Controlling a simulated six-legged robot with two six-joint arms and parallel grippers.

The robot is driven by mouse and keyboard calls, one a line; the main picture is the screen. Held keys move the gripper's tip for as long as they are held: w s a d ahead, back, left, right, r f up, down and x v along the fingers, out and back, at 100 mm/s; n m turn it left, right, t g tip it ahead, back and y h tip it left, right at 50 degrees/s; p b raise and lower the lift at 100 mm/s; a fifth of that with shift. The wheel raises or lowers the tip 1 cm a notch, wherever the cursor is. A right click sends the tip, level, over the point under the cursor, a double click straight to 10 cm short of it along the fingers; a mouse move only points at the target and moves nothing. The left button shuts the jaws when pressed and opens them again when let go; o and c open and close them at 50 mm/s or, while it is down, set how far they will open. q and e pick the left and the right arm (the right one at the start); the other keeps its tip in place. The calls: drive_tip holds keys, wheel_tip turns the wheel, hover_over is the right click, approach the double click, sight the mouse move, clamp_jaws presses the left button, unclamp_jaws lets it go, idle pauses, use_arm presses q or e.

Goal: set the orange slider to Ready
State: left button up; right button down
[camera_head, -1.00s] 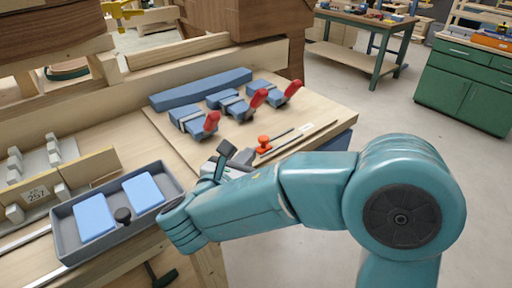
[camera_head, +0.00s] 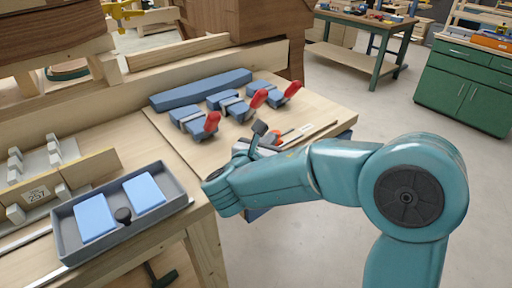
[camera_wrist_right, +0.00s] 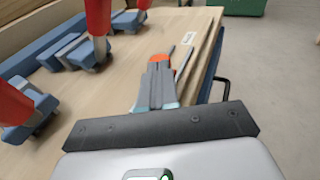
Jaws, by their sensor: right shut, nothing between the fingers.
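The orange slider (camera_wrist_right: 160,57) shows only as a small orange patch just past my right fingertips in the right wrist view. In the head view it is mostly hidden behind my right gripper (camera_head: 267,138), which is low over the right part of the wooden board (camera_head: 215,152). My right gripper also shows in the right wrist view (camera_wrist_right: 157,84), its fingers shut with nothing between them. Whether the fingertips touch the slider I cannot tell. The Ready mark cannot be read. A pale label strip (camera_wrist_right: 182,62) lies beside the dark slot. My left gripper is out of view.
Several blue clamps with red handles (camera_head: 212,122) stand behind and left of my gripper, close to it in the wrist view. A long blue block (camera_head: 200,90) lies behind them. A grey tray (camera_head: 66,236) with blue blocks is at the left. The board's right edge is near.

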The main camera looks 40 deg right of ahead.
drive_tip(key=d, duration=0.6)
drive_tip(key=shift+w+f+b, duration=0.1)
drive_tip(key=shift+w+b, duration=0.1)
drive_tip(key=shift+b, duration=0.1)
drive_tip(key=shift+d, duration=0.15)
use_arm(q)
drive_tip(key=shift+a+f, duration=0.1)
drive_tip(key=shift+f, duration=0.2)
use_arm(e)
drive_tip(key=shift+r, duration=0.2)
